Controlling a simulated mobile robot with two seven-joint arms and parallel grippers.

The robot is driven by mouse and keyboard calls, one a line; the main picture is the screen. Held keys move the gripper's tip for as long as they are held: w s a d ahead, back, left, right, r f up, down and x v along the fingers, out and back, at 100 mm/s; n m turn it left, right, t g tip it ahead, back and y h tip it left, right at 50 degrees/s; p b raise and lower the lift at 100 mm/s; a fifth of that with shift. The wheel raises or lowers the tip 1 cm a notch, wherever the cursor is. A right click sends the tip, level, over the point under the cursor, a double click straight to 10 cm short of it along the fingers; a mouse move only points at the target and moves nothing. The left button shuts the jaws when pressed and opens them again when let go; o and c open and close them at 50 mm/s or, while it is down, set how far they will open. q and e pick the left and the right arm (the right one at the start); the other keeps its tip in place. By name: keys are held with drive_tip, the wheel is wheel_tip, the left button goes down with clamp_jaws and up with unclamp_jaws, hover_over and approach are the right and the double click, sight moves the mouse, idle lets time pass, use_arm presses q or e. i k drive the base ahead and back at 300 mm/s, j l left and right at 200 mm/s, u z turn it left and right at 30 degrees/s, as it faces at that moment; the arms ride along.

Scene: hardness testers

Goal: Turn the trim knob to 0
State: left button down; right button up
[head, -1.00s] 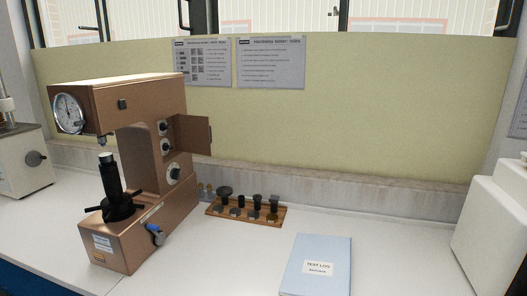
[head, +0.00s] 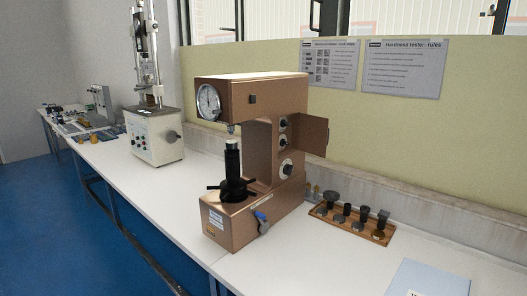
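The bronze-coloured hardness tester (head: 230,222) stands on the white bench in the middle of the head view. A round dial gauge (head: 208,102) is at its upper front. Its side door (head: 314,134) stands open. Two small dark knobs are on the side, an upper one (head: 283,124) and a lower one (head: 283,140). A blue-handled lever (head: 262,221) is at the base. Neither gripper shows.
A wooden rack (head: 340,224) with several dark pieces lies right of the tester. A blue test log (head: 428,279) is at the lower right. Another testing machine (head: 153,135) stands further left. The bench (head: 315,265) is clear in front of the rack; open blue floor (head: 45,235) lies left.

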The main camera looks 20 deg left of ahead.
sight(283, 124)
drive_tip(key=i+j+z, duration=0.15)
drive_tip(key=z, duration=0.15)
drive_tip(key=i+j+z, duration=0.15)
drive_tip(key=j+z, duration=0.45)
drive_tip(key=i+j, duration=0.05)
